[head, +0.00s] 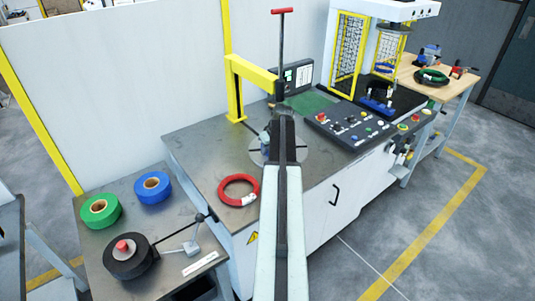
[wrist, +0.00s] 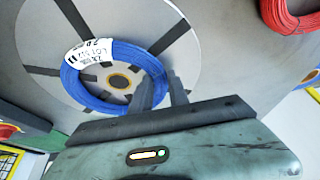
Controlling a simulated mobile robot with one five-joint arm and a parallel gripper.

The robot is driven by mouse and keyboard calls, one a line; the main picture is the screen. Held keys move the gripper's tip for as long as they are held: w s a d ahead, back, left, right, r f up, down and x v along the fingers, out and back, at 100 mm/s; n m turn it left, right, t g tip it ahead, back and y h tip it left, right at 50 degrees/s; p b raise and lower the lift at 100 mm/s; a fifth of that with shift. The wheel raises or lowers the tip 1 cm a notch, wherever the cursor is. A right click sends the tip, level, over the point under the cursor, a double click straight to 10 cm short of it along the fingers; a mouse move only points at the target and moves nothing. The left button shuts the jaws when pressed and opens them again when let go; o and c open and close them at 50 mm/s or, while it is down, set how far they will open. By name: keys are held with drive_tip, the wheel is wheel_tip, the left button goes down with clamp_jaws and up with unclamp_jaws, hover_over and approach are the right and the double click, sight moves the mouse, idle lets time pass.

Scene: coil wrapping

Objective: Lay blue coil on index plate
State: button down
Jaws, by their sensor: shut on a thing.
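The blue coil (wrist: 142,58) is a ring of blue wire with a white printed label. It shows in the wrist view over the index plate (wrist: 185,65), a pale grey disc with dark radial slots. The plate's hub shows through the coil's opening. My gripper (wrist: 160,90) is shut on the coil's near right side. I cannot tell whether the coil touches the plate or is slightly above it. In the head view my arm covers most of the coil, and part of the index plate (head: 312,162) shows beside it.
A red coil (head: 238,190) lies on the bench's front left. A yellow post (head: 236,90) and a red-handled upright rod (head: 282,45) stand behind the plate. A control panel (head: 365,125) is at the right. Tape rolls lie on the left side table (head: 175,215).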

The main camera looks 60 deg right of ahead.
drive_tip(key=shift+f, duration=0.1)
drive_tip(key=c, duration=1.3)
unclamp_jaws()
drive_tip(key=shift+o, duration=0.2)
drive_tip(key=p+v, duration=1.1)
drive_tip(key=v, duration=0.1)
drive_tip(key=shift+r, duration=0.25)
drive_tip(key=shift+f, duration=0.1)
